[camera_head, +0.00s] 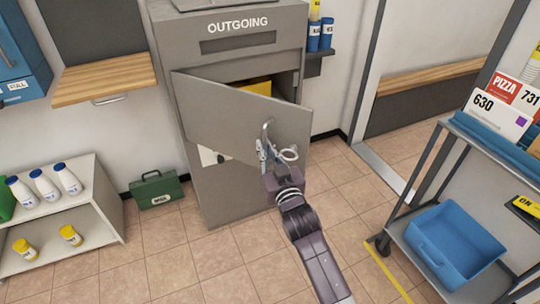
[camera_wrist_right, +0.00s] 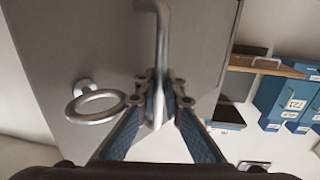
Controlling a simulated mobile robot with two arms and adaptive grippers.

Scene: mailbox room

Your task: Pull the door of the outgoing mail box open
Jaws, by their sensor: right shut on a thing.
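The grey outgoing mail box (camera_head: 225,185) stands against the wall with OUTGOING lettered above its slot. Its door (camera_head: 235,112) stands partly open, swung out from the left side, and a yellow thing (camera_head: 256,86) shows inside behind it. The door also fills much of the right wrist view (camera_wrist_right: 75,45). My right gripper (camera_head: 268,153) is at the door's outer face, shut on the metal bar handle (camera_wrist_right: 162,50). A ring-shaped metal fitting (camera_wrist_right: 97,105) sits on the door beside the gripper. My left gripper is not in view.
A low white shelf (camera_head: 95,215) with bottles stands at left, with a green case (camera_head: 156,190) on the floor. A cart (camera_head: 455,150) with a blue bin (camera_head: 455,245) and boxes stands at right. The tiled floor before the mail box is clear.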

